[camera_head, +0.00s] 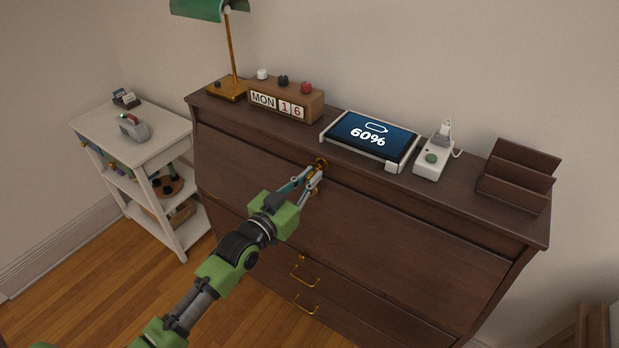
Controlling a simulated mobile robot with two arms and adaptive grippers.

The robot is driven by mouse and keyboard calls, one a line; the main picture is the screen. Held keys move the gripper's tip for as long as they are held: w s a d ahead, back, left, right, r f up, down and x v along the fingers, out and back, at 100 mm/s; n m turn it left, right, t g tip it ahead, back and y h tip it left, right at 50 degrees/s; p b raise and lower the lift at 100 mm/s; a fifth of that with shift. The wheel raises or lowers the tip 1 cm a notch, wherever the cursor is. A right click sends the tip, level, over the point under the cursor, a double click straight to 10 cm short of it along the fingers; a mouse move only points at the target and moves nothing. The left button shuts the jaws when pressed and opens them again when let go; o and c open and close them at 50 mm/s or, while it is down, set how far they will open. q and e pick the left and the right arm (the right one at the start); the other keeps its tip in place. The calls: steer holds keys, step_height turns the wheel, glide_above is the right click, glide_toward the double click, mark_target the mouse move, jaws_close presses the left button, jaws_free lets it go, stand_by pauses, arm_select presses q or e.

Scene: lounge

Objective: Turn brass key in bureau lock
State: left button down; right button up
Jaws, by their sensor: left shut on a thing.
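The dark wood bureau (405,238) stands against the wall, its sloped front closed. The brass key and lock (321,163) show as a small gold shape near the top edge of the front. My left gripper (315,176) reaches up from the lower left and is shut on the brass key at the lock. The fingers hide part of the key, so I cannot tell how far it is turned. My right gripper is not in view.
On the bureau top stand a green lamp (233,50), a wooden calendar block (286,100), a tablet (370,137), a white socket device (433,158) and a dark letter rack (517,175). A white shelf unit (150,150) stands at left. Brass drawer handles (305,282) protrude below.

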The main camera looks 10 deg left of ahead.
arm_select(q)
steer(key=shift+a+m, duration=0.1)
steer(key=shift+m, duration=1.3)
